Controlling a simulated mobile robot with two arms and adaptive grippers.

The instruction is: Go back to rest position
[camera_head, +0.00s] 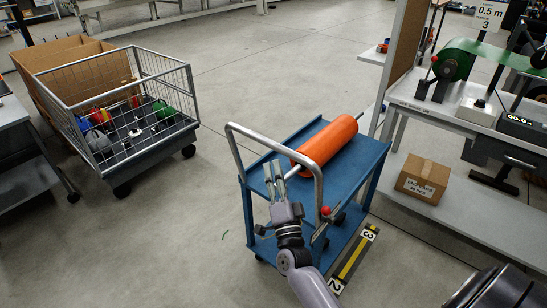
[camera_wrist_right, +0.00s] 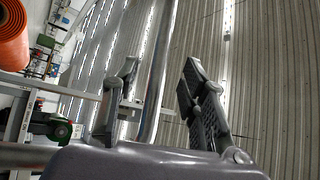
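My right gripper (camera_head: 274,170) is over the near left part of the blue cart (camera_head: 352,155), by its curved grey handle (camera_head: 270,141). In the right wrist view its fingers (camera_wrist_right: 160,72) stand apart, and it holds nothing. The handle bar (camera_wrist_right: 158,75) shows between the fingers in that view; I cannot tell whether they touch it. An orange roll (camera_head: 327,140) lies on the cart's top shelf, beyond the gripper. An orange roll (camera_wrist_right: 12,38) also shows at the left edge of the wrist view. My left gripper is not in view.
A wire cart (camera_head: 125,75) with mixed items and a cardboard box (camera_head: 65,52) stand at the left. A workbench (camera_head: 450,112) is at the right, with a small box (camera_head: 423,179) below. A striped floor marker (camera_head: 355,255) lies beside the blue cart. Floor (camera_head: 190,240) is free at left.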

